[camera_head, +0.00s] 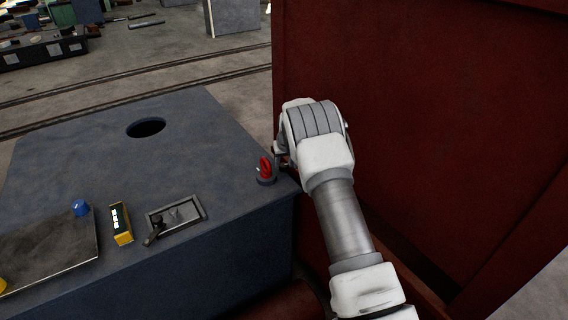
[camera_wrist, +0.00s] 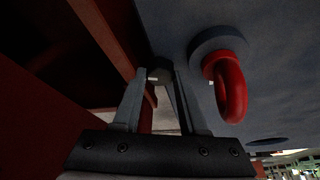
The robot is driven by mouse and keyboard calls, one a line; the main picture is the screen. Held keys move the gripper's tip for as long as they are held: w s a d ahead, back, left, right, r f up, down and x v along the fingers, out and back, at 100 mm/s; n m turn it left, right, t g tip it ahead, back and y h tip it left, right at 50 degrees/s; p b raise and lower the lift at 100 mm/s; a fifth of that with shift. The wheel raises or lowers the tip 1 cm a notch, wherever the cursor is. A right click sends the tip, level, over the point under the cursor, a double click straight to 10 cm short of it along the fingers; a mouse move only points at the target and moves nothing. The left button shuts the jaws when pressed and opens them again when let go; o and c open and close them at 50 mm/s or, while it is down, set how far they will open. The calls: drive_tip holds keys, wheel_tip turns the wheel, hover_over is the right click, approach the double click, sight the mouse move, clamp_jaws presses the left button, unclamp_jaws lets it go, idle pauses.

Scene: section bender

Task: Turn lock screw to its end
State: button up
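A small dark screw head, which looks like the lock screw (camera_wrist: 159,75), shows at the far end of my fingers in the wrist view, by the edge of the blue-grey machine body. My gripper (camera_wrist: 161,80) has its two fingers apart, with the screw head between their tips. I cannot tell whether either finger touches it. In the head view my arm's wrist hides the fingers and the screw, beside the machine top's right corner.
A red ring on a round grey base (camera_head: 265,169) stands on the machine top (camera_head: 200,130) close to my wrist; the ring (camera_wrist: 231,88) is right of my fingers in the wrist view. A dark red wall (camera_head: 430,110) stands close on the right. The top has a round hole (camera_head: 146,128).

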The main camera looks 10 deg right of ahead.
clamp_jaws()
drive_tip(key=m+h, duration=0.1)
drive_tip(key=m, duration=0.2)
drive_tip(key=shift+a, duration=0.15)
drive_tip(key=m+h, duration=0.1)
drive_tip(key=m, duration=0.1)
drive_tip(key=m+h+b, duration=0.1)
drive_tip(key=m, duration=0.1)
drive_tip(key=shift+m+g, duration=0.4)
idle(0.3)
drive_tip(key=o, duration=0.8)
unclamp_jaws()
